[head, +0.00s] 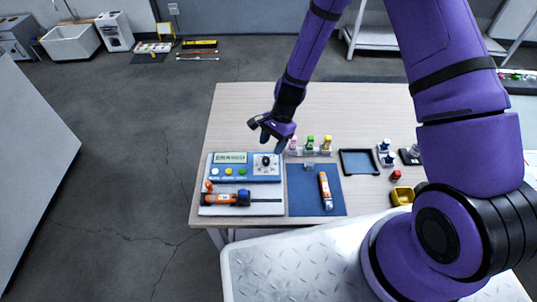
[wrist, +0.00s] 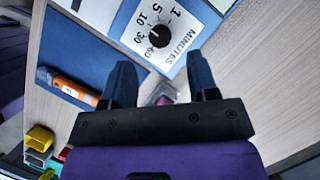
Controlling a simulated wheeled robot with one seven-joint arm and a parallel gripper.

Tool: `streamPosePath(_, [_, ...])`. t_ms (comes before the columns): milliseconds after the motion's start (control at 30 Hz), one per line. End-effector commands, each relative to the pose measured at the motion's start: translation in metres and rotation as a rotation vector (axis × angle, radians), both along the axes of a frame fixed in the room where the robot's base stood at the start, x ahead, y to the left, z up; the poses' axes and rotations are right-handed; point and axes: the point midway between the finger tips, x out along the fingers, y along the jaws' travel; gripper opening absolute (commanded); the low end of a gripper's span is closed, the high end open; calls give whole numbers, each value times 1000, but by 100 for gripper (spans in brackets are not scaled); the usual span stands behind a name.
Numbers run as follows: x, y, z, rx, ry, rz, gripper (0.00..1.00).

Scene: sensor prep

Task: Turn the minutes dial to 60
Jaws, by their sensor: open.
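The minutes dial (head: 265,160) is a black round knob on a white plate at the right of the blue and white panel (head: 215,178). In the wrist view the dial (wrist: 159,36) is ringed by the marks 1, 5, 10, 30 and 60, with the word MINUTES beside it. Its pointer is too small to read surely. My gripper (head: 271,138) is above the back edge of the panel, near the dial. In the wrist view my gripper (wrist: 161,78) is open and empty, its fingers apart from the dial.
The panel has a display (head: 230,158) and coloured buttons. An orange and black tool (head: 227,199) lies in front. A blue mat (head: 302,200) holds an orange and white device (head: 325,190). Small coloured bottles (head: 311,142) stand behind, near my gripper. A black-framed tray (head: 359,151) is farther right.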

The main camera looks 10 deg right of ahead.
Motion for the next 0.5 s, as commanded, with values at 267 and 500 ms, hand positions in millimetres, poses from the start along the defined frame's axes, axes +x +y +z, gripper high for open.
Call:
streamPosePath(267, [-8, 12, -35, 0, 1, 0, 54])
streamPosePath(500, [-10, 16, -45, 1, -1, 0, 54])
